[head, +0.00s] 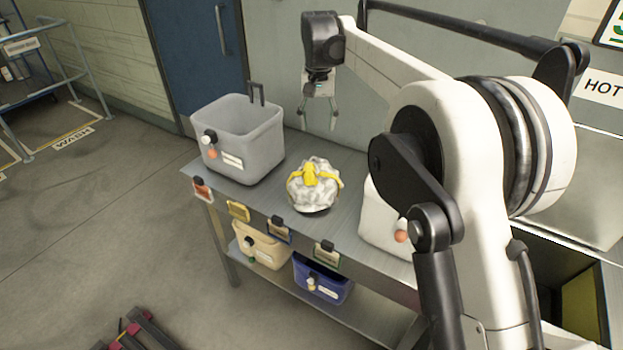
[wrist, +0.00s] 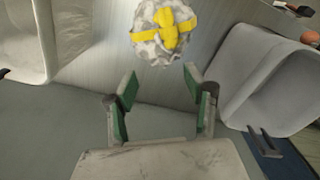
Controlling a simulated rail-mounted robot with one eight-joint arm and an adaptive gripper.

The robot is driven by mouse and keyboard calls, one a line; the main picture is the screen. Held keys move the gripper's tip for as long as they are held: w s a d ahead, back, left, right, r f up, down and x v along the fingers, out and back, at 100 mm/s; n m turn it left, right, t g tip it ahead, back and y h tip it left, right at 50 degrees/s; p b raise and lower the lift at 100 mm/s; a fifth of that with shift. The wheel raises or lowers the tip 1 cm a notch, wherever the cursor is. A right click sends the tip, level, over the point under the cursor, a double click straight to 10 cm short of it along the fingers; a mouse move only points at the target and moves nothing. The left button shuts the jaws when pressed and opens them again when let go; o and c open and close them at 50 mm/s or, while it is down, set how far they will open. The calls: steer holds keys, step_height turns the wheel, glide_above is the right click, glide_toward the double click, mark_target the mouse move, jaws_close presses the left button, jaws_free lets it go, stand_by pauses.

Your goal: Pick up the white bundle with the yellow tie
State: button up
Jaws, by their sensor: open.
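The white bundle with the yellow tie (head: 314,186) sits on the grey metal table (head: 265,208), between a grey bin on the left and a white bin on the right. In the wrist view the bundle (wrist: 163,35) is at the top middle, beyond my fingertips. My gripper (head: 319,124) hangs above the back of the table, behind and above the bundle. In the wrist view my gripper (wrist: 160,84) shows two green-padded fingers spread apart, with nothing between them. The gripper does not touch the bundle.
The grey bin (head: 240,145) with an upright handle stands left of the bundle. The white bin (head: 378,222) stands right, partly hidden by my arm. A tan bin (head: 262,246) and a blue bin (head: 322,281) are on the lower shelf. The wall is close behind the table.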

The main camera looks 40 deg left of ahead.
steer(key=s+a+f, duration=0.1)
steer(key=a, duration=0.1)
glide_above(309, 164)
steer(key=f, duration=0.8)
steer(key=shift+w+p, duration=0.2)
steer(key=shift+p, duration=0.2)
steer(key=shift+s+f+p, duration=0.2)
steer(key=shift+f+p, duration=0.4)
steer(key=shift+f, duration=2.25)
steer(key=shift+c, duration=0.2)
jaws_close()
